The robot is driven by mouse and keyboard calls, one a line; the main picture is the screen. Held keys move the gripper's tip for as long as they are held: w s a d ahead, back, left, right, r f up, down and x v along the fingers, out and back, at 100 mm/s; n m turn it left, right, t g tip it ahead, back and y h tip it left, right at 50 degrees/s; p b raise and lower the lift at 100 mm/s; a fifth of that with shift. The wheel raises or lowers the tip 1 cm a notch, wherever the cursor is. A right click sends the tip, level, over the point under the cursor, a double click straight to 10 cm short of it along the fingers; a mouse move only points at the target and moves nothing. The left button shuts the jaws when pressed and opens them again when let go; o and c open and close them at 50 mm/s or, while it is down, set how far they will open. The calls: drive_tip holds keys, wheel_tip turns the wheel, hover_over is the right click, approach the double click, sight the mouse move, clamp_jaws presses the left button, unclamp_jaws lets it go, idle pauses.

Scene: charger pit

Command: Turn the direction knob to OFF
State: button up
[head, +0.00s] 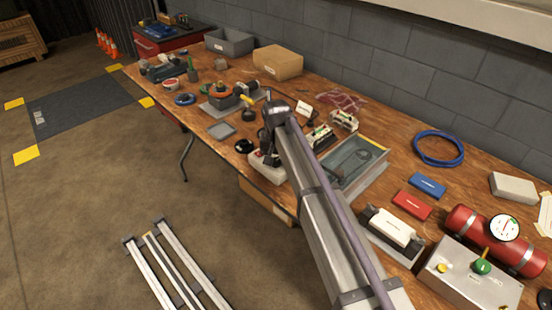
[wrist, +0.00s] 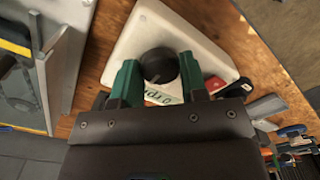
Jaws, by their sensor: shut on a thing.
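The direction knob (wrist: 158,65) is a round black knob with a pale pointer line, on a white, roughly triangular-looking housing (wrist: 200,38) in the wrist view. My gripper (wrist: 157,74) has its two green fingers on either side of the knob, shut on it. Printed lettering shows on a pale label just below the knob, partly hidden by my fingers, and I cannot read it fully. A red part lies right of the right finger. In the head view the white housing (head: 266,172) stands near the bench's front edge. My arm hides the knob there.
A grey open tray (head: 352,168) stands right of the housing. A small black round object (head: 243,146) lies to its left. Bench tools crowd the back left. A red cylinder with a gauge (head: 490,238) is at the far right.

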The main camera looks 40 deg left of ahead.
sight(276, 160)
drive_tip(key=o, duration=0.9)
wheel_tip(276, 160, up, 11)
drive_tip(key=p, duration=1)
drive_tip(key=shift+f+p, duration=0.1)
drive_tip(key=shift+p, duration=0.3)
